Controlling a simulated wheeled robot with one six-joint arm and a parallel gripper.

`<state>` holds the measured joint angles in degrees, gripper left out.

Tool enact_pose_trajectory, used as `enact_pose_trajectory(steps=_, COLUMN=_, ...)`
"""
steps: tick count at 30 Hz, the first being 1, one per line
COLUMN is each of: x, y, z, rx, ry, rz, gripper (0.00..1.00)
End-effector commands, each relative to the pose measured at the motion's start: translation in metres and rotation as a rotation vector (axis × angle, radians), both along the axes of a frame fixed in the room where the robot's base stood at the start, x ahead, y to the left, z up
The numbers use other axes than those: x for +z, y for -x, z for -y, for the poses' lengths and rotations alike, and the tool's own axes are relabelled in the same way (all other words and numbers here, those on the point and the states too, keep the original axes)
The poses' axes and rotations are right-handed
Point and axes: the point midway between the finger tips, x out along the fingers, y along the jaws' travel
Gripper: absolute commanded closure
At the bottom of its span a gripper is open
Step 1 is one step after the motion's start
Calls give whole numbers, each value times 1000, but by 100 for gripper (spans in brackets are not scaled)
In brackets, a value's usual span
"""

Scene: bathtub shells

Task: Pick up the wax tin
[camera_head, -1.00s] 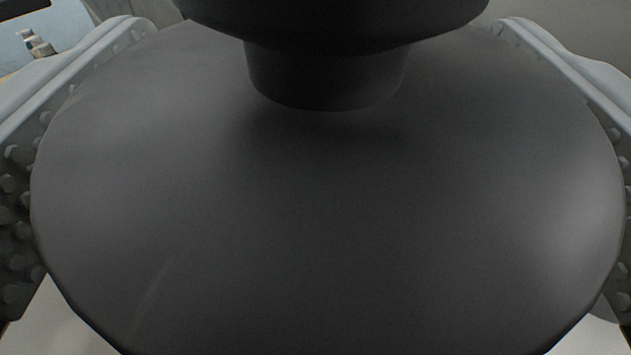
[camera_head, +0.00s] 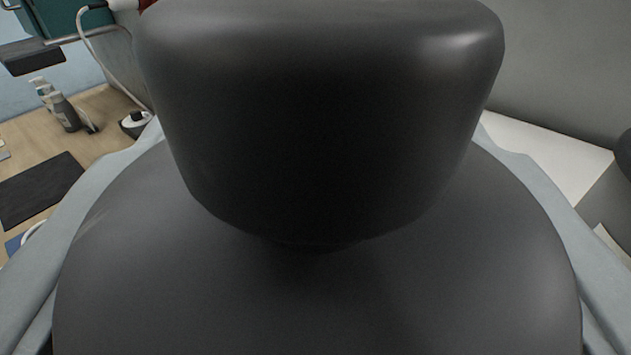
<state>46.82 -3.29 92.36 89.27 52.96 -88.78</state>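I cannot make out a wax tin for sure in the camera_head view. A small round black-and-white item (camera_head: 135,123) lies on the wooden bench (camera_head: 105,100) at the left, at the foot of a thin white hose or cord. It is too small to tell what it is. My gripper and its fingers do not show. Large dark grey rounded parts, which look like my own body, fill the middle of the view and hide what lies behind them.
Pump bottles (camera_head: 65,112) stand on the bench at the upper left, near a dark mat (camera_head: 38,190). A teal case (camera_head: 65,18) and a dark block (camera_head: 30,58) are in the top left corner. A white flat surface (camera_head: 560,155) lies at the right by a grey wall (camera_head: 560,60).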

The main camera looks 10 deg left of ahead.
Motion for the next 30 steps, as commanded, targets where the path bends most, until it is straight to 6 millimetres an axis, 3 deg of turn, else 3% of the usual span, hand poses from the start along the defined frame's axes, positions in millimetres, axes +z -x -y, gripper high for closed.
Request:
enact_pose_trajectory(steps=18, x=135, y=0, z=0, rx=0, ry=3, rz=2, gripper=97)
enact_pose_trajectory(steps=24, x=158, y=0, z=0, rx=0, ry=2, rz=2, gripper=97)
enact_pose_trajectory(steps=30, x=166, y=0, z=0, rx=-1, ry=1, rz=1, gripper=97)
